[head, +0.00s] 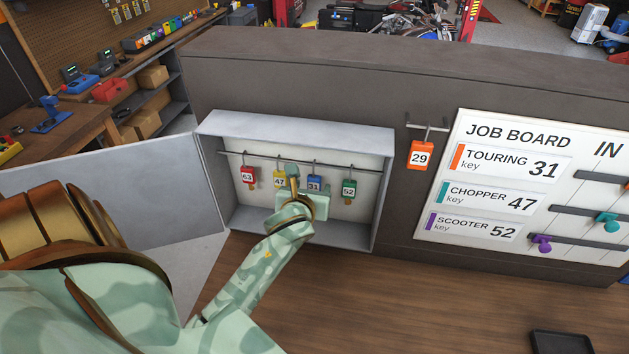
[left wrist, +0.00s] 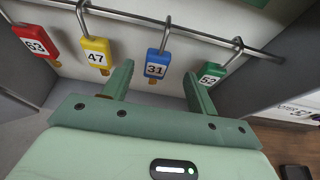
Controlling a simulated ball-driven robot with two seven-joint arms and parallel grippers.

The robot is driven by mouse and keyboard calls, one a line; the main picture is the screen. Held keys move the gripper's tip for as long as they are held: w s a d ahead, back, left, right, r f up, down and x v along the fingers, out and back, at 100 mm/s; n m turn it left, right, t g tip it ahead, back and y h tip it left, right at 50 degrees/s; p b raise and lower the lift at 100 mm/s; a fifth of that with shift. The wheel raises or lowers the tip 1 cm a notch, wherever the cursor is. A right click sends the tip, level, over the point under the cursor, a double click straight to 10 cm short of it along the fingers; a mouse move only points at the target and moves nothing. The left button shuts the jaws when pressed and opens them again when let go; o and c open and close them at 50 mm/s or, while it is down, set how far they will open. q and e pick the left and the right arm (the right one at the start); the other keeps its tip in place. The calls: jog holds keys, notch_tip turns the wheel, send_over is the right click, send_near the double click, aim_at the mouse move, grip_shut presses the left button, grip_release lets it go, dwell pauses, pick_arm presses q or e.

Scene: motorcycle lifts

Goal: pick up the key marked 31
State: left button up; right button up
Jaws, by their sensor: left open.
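The key marked 31 has a blue tag (head: 314,184) and hangs from the rod inside the open key cabinet; it also shows in the left wrist view (left wrist: 156,64). My left gripper (head: 301,180) is at the cabinet, in front of the hanging keys. In the left wrist view its two fingers (left wrist: 158,88) are open, with the blue tag between and beyond them, apart from both. In the head view the gripper partly covers the lower part of the blue key. My right gripper is not in view.
Red key 63 (head: 248,175) and yellow key 47 (head: 279,180) hang left of the blue one, green key 52 (head: 348,187) right. The cabinet (head: 375,215) has side walls and an open door (head: 120,185). Orange key 29 (head: 421,156) hangs outside, beside the job board (head: 500,225).

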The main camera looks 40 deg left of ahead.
aim_at(314, 179)
pick_arm(q)
jog(key=shift+a+r+p+x, duration=0.1)
jog(key=shift+r+p+x, duration=0.15)
jog(key=shift+x, duration=1.3)
jog(key=shift+a+r+p+x, duration=0.15)
jog(key=shift+p+x, duration=0.2)
jog(key=shift+x, duration=1.2)
jog(key=shift+s+d, duration=0.1)
jog(key=c, duration=1.1)
